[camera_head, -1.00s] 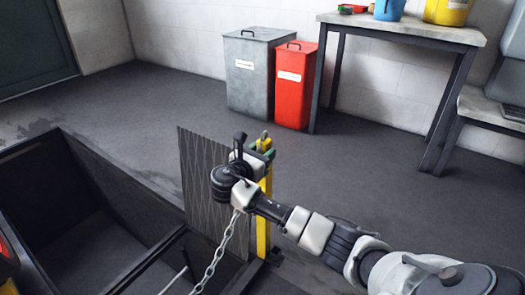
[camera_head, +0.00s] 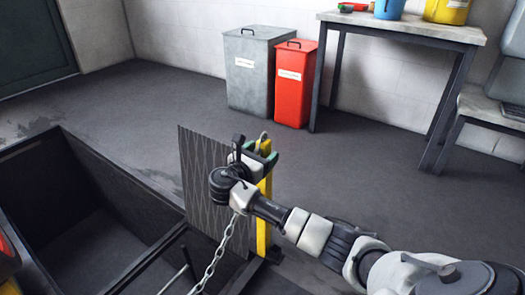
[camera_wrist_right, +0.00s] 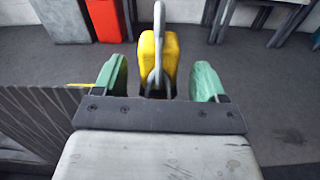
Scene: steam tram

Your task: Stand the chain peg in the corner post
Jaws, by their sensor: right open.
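The yellow corner post (camera_head: 263,225) stands upright at the pit's edge; its top also shows in the right wrist view (camera_wrist_right: 171,60). The chain peg (camera_head: 263,137) shows as a grey metal loop at the post's top. In the right wrist view the peg (camera_wrist_right: 158,45) is upright between the fingers, touching neither. Its lower end is hidden, so I cannot tell how deep it sits. My right gripper (camera_wrist_right: 160,80) is open, with one green fingertip on each side of the post's top. It also shows at the post in the head view (camera_head: 262,154). My left gripper is out of view.
A chain (camera_head: 214,262) hangs below my right wrist. A patterned grey panel (camera_head: 203,185) stands left of the post, beside the open pit (camera_head: 90,215). A grey bin (camera_head: 250,85), a red bin (camera_head: 294,95) and a table (camera_head: 400,27) stand behind. The floor between is clear.

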